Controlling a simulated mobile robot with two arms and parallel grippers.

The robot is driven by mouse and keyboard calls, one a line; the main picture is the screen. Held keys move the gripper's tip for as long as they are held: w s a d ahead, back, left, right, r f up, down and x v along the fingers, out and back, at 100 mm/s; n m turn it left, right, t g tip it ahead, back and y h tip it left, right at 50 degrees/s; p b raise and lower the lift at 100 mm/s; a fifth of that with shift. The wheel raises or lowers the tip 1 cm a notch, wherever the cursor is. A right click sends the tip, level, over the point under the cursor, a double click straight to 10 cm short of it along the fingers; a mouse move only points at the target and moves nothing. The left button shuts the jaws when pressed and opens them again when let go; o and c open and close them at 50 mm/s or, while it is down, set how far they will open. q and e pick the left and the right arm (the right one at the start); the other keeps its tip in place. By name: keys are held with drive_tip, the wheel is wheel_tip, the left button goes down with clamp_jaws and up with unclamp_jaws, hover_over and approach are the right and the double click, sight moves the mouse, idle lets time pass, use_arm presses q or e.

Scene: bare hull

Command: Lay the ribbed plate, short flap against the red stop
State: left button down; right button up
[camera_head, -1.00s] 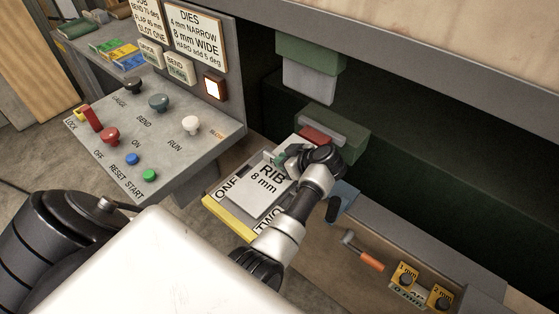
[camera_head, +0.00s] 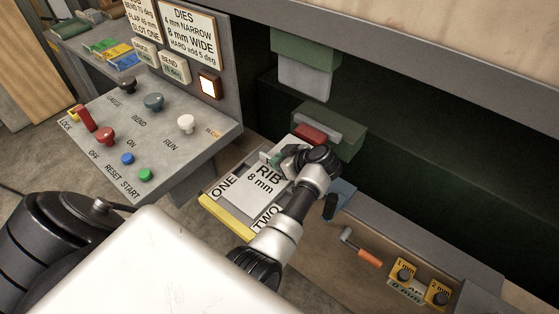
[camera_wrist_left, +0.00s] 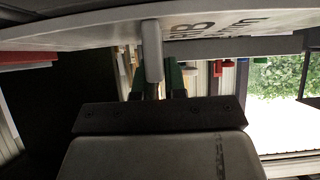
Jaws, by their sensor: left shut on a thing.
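The ribbed plate (camera_head: 258,196), a grey plate marked RIB 8 mm, is over the yellow-edged table with slots ONE and TWO (camera_head: 226,211). My left gripper (camera_head: 282,158) is shut on its far part, with green finger parts showing. The red stop (camera_head: 310,134) is just behind the gripper, by the green lower die block (camera_head: 350,143). The plate's short flap is largely hidden by the gripper; I cannot tell whether it touches the stop. My right gripper is not in view.
The control panel (camera_head: 205,140) with several knobs and buttons stands left of the table. The green and grey upper tool (camera_head: 305,78) hangs above the lower die. An orange-handled tool (camera_head: 362,252) and yellow gauge blocks (camera_head: 404,274) are at the lower right.

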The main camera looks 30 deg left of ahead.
use_arm(q)
drive_tip(key=shift+w+r+b, duration=0.1)
drive_tip(key=shift+w+b, duration=0.3)
drive_tip(key=shift+w, duration=0.35)
idle(0.3)
drive_tip(key=c, duration=0.6)
unclamp_jaws()
drive_tip(key=shift+s, duration=0.1)
drive_tip(key=shift+d, duration=0.1)
drive_tip(key=shift+r+p, duration=2.45)
drive_tip(key=shift+p, duration=0.4)
drive_tip(key=shift+f, duration=0.2)
